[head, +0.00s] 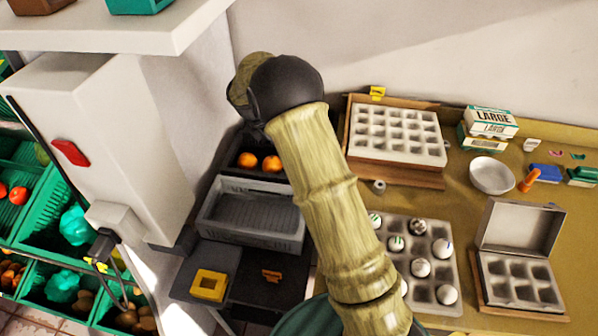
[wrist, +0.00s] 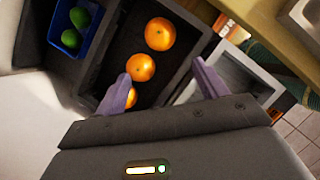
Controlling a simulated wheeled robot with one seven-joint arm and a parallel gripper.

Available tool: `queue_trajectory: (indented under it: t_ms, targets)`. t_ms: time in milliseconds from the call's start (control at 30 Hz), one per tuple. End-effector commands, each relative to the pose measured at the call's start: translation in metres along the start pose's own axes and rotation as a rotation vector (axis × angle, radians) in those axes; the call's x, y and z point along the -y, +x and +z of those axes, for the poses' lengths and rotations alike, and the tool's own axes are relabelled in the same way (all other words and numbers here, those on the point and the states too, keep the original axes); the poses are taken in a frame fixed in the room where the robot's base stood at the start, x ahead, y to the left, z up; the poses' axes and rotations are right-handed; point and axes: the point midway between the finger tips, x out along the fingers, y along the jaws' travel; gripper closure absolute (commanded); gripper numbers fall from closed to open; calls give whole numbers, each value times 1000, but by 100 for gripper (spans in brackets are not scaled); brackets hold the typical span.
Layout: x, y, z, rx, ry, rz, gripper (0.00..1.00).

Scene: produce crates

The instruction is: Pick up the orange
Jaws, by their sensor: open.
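Three oranges lie in a row in a dark crate (wrist: 188,32) in the wrist view. The far orange (wrist: 160,33) and the middle orange (wrist: 140,67) show well; the near orange (wrist: 131,98) is partly hidden behind my left finger. My gripper (wrist: 161,68) is open, its two purple fingers spread above the crate, with the middle orange showing between them, closer to the left fingertip. I cannot tell whether that finger touches it. In the head view two oranges show, a left one (head: 246,160) and a right one (head: 271,164); my arm hides the gripper there.
A blue crate (wrist: 54,40) with green fruit stands left of the oranges in the wrist view. A grey empty crate (head: 250,238) sits in front of them in the head view. Egg trays (head: 398,130) and a bowl (head: 492,175) are on the right-hand counter.

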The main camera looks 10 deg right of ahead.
Motion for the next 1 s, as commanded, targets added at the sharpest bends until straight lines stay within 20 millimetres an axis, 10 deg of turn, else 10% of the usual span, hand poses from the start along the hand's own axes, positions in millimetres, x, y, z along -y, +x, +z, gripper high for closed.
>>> queue_trajectory:
  t_ms: [333,1000]
  targets:
    - [1,10,0,-2,5,-2,28]
    - [1,118,1,-2,7,0,28]
